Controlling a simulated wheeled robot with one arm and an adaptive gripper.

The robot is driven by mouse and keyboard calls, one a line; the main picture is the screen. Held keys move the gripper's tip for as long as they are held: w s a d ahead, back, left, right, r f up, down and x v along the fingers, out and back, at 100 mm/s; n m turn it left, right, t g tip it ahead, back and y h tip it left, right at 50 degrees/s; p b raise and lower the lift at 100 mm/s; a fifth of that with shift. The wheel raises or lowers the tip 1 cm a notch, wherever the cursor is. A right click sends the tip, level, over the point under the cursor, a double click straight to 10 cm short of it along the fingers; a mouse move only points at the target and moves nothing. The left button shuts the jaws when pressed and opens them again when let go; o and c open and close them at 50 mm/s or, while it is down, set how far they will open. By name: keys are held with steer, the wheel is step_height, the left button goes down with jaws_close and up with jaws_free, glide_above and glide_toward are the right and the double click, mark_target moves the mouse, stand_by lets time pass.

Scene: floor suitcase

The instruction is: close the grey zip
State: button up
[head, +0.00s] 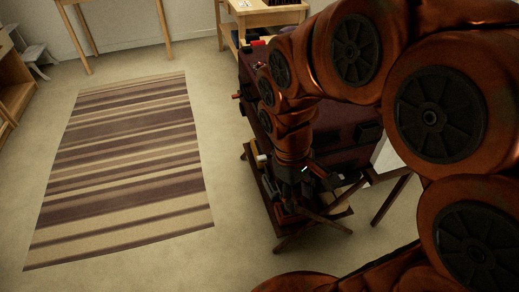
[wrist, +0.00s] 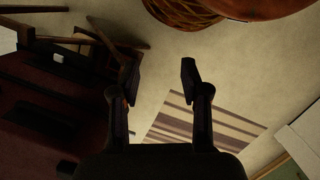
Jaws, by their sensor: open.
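A dark maroon suitcase (head: 345,118) rests on a wooden folding stand, partly hidden behind my orange arm in the head view. A dark red body, likely the same suitcase, fills the left of the wrist view (wrist: 30,95). I cannot make out the grey zip for certain; a small pale piece (wrist: 57,57) shows on the dark body, too small to identify. My gripper (wrist: 158,68) is open and empty, its fingers well apart, with floor behind them. In the head view it is dark and low beside the suitcase's near side, and its fingertips are hard to separate from the stand.
The stand's crossed wooden legs (head: 400,190) stick out near my gripper. A striped rug (head: 130,165) lies on open floor to the left. A wooden table (head: 270,16) stands behind the suitcase. A woven basket (wrist: 180,12) is at the top of the wrist view.

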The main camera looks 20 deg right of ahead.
steer(key=w+a+n+h+p, duration=0.1)
steer(key=w+n+p, duration=0.1)
steer(key=w+n, duration=0.65)
steer(key=n+t+h+p, duration=0.2)
steer(key=n, duration=0.3)
glide_toward(261, 157)
steer(key=shift+m, duration=0.25)
steer(key=shift+x, duration=4.1)
jaws_close()
